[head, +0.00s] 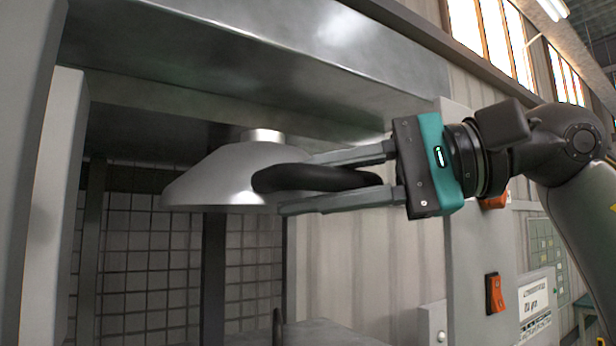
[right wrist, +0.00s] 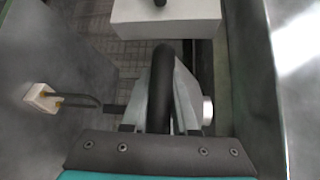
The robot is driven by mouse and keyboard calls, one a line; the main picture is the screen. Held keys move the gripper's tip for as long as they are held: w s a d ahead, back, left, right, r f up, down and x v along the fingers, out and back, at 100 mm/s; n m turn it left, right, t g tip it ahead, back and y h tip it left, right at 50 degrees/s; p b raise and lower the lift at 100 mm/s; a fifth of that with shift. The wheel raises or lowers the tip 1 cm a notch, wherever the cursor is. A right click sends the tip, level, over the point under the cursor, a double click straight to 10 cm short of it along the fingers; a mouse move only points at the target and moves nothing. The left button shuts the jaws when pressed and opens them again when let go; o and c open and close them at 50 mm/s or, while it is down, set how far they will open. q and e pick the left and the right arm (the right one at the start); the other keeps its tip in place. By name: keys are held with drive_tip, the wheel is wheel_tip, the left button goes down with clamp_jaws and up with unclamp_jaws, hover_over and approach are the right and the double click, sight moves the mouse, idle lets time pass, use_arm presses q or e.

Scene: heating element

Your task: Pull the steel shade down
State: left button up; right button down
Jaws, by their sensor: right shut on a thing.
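The steel shade (head: 220,178) is a light grey dome in the head view, hanging under the overhead steel hood from a short round neck. A thick black handle (head: 330,178) sticks out from its right side. My right gripper (head: 300,182) comes in from the right with its fingers above and below the handle, shut on it. In the right wrist view the black handle (right wrist: 161,90) runs between the two fingers, with part of the pale shade (right wrist: 186,92) beside it. My left gripper is in neither view.
A steel hood (head: 270,60) spans above the shade. A grey post (head: 55,190) stands at the left and a tiled wall (head: 150,265) lies behind. A panel with orange switches (head: 495,293) is at the right. There is open space directly below the shade.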

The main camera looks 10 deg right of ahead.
wheel_tip(320, 180, down, 6)
drive_tip(key=b, duration=0.4)
drive_tip(key=shift+f, duration=0.15)
drive_tip(key=c, duration=0.7)
unclamp_jaws()
drive_tip(key=b+v, duration=0.2)
drive_tip(key=v, duration=1.3)
drive_tip(key=shift+d, duration=0.2)
